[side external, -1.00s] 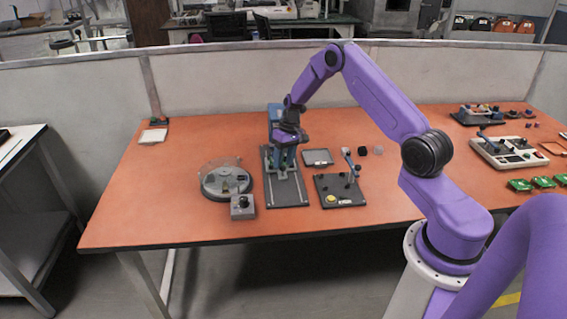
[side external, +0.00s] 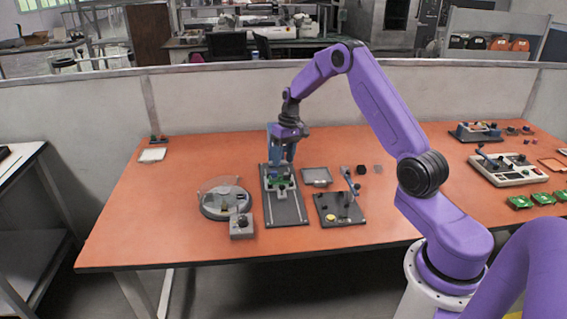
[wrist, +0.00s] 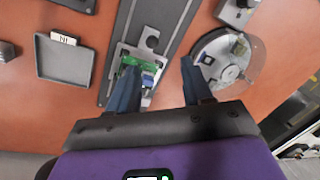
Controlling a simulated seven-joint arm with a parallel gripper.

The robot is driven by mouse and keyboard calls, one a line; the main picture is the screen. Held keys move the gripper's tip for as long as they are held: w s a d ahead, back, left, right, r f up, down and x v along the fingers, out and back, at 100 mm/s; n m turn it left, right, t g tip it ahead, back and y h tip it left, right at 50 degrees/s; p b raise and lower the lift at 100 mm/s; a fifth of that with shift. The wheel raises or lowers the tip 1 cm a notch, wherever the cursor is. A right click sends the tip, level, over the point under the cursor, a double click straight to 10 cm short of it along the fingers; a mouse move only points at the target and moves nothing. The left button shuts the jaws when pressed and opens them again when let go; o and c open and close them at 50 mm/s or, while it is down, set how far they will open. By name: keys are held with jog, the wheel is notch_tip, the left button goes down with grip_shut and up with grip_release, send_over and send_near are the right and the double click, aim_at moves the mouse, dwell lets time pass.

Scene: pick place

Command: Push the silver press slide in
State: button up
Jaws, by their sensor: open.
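The press has a long dark base plate (side external: 288,212) with light rails. Its silver slide (side external: 282,194) sits between the rails towards the back, carrying a green board (side external: 279,182) with a blue part. In the wrist view the slide (wrist: 151,38) shows with its round-ended handle, and the green board (wrist: 132,61) lies near the left fingertip. My gripper (wrist: 160,66) is open, its two blue fingers apart above the slide and board, with nothing visibly held. In the side view the gripper (side external: 282,161) hides part of the blue press upright behind it.
A round grey fixture with a clear cover (side external: 225,203) and a grey knob box (side external: 241,226) stand left. A square tray (side external: 317,177) and a lever fixture (side external: 340,208) stand right. The table front is clear.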

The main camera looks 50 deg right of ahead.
aim_at(282, 185)
jog(key=a+r+n+h, duration=0.4)
jog(key=r, duration=0.3)
jog(key=d+f, duration=0.1)
jog(key=f, duration=0.4)
jog(key=d+f, duration=0.1)
jog(key=f, duration=0.5)
jog(key=d+f, duration=0.1)
jog(key=f, duration=0.5)
jog(key=shift+f, duration=0.15)
grip_shut()
